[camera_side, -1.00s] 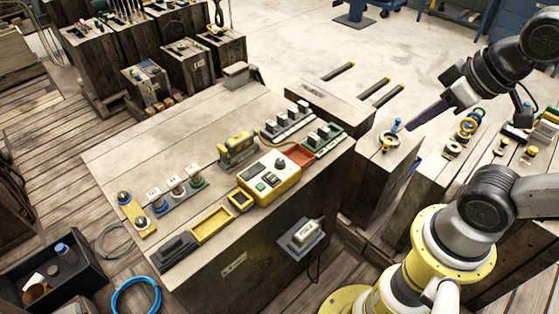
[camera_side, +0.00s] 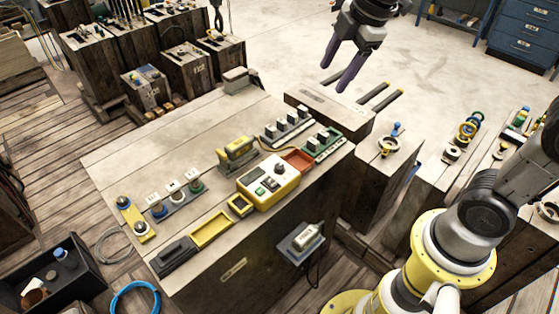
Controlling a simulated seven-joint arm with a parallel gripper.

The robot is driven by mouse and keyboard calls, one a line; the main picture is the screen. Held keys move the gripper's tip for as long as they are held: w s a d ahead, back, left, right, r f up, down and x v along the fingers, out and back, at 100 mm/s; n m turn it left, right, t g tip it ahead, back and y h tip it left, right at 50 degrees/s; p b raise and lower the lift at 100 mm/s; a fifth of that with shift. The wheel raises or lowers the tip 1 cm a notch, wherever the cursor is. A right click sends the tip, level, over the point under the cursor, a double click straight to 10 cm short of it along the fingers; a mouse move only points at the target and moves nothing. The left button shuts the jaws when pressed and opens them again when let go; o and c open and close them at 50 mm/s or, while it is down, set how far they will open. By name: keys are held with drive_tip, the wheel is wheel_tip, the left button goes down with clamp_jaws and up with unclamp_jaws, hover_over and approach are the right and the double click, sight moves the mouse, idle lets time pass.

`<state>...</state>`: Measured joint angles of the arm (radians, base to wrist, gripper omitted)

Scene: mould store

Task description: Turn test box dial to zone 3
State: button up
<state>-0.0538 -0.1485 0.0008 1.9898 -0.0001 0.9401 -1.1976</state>
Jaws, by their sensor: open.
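The yellow test box (camera_side: 287,192) sits near the right front edge of the wooden bench, with a pale top panel. A dark round dial (camera_side: 279,168) stands on the panel's far part, and a green switch (camera_side: 260,189) is on its nearer part. The dial's zone marks are too small to read. My gripper (camera_side: 341,78) is in the air at the upper right, beyond and above the bench. Its two dark purple fingers point down and are apart, with nothing between them. It is well away from the test box.
A red tray (camera_side: 299,160) and a green-based connector row (camera_side: 323,146) stand right beside the box. A yellow block (camera_side: 237,152) stands behind it. Yellow frames (camera_side: 211,229) lie to its left. A block with slots (camera_side: 330,108) is below my gripper.

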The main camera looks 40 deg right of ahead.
drive_tip(key=w+a+f+n+g, duration=0.2)
drive_tip(key=w+f+n, duration=0.1)
drive_tip(key=w+f, duration=0.45)
drive_tip(key=g, duration=0.2)
approach(280, 166)
drive_tip(key=shift+n, duration=0.3)
wheel_tip(280, 166, down, 8)
drive_tip(key=shift+w+a+f, duration=0.1)
drive_tip(key=shift+w+a, duration=0.05)
clamp_jaws()
